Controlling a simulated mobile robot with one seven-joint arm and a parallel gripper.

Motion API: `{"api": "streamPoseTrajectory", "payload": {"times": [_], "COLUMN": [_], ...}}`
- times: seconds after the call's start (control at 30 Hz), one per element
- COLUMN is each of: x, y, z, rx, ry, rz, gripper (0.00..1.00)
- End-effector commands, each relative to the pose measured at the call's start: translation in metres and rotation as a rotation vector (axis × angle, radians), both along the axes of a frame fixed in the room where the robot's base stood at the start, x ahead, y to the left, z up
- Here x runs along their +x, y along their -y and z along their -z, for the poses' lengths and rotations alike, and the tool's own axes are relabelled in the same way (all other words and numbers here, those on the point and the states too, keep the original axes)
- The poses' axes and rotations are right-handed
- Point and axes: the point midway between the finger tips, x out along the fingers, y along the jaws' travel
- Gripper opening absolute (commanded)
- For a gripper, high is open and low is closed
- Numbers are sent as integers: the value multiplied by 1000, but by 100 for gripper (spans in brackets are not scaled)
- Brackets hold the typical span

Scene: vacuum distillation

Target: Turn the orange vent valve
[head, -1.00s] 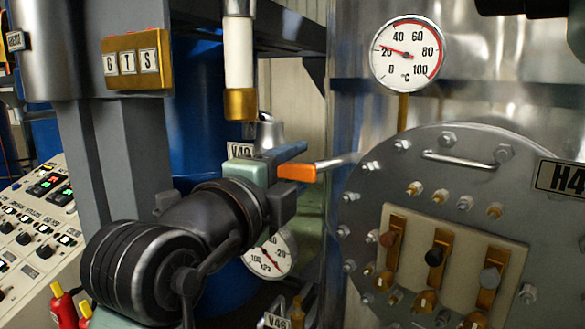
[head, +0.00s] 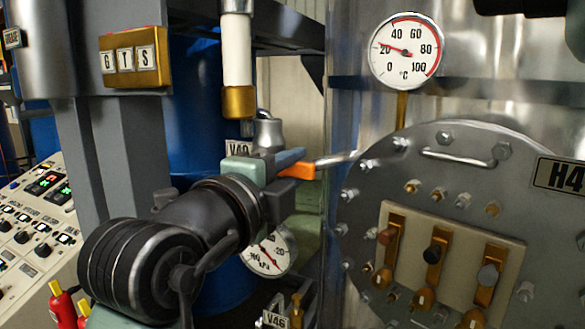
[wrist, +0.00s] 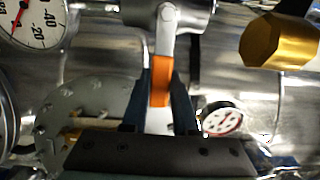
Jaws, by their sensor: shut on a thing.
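The orange vent valve handle (head: 298,171) shows at the centre of the head view, at the end of a metal stem beside the steel vessel. In the wrist view the orange handle (wrist: 161,80) hangs from a silver valve body (wrist: 166,14) and sits between my two dark blue fingers. My gripper (head: 291,163) is shut on this handle; its fingers (wrist: 159,100) flank it in the wrist view. The near finger and gripper body hide part of the handle in the head view.
A round bolted flange (head: 450,150) with a lever panel stands close to the right. A white pipe with a brass end (head: 239,103) hangs just above my wrist. A pressure gauge (head: 270,252) sits below it. A grey post (head: 100,160) stands left.

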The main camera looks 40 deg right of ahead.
Motion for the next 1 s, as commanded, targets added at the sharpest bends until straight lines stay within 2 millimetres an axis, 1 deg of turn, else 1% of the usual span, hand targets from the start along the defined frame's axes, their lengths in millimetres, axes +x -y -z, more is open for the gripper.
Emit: {"api": "streamPoseTrajectory", "payload": {"times": [0.73, 1.0], "x": [0, 0], "y": [0, 0], "z": [0, -7], "rx": [-3, -39], "ry": [-6, -93], "rz": [0, 0], "gripper": [0, 0]}}
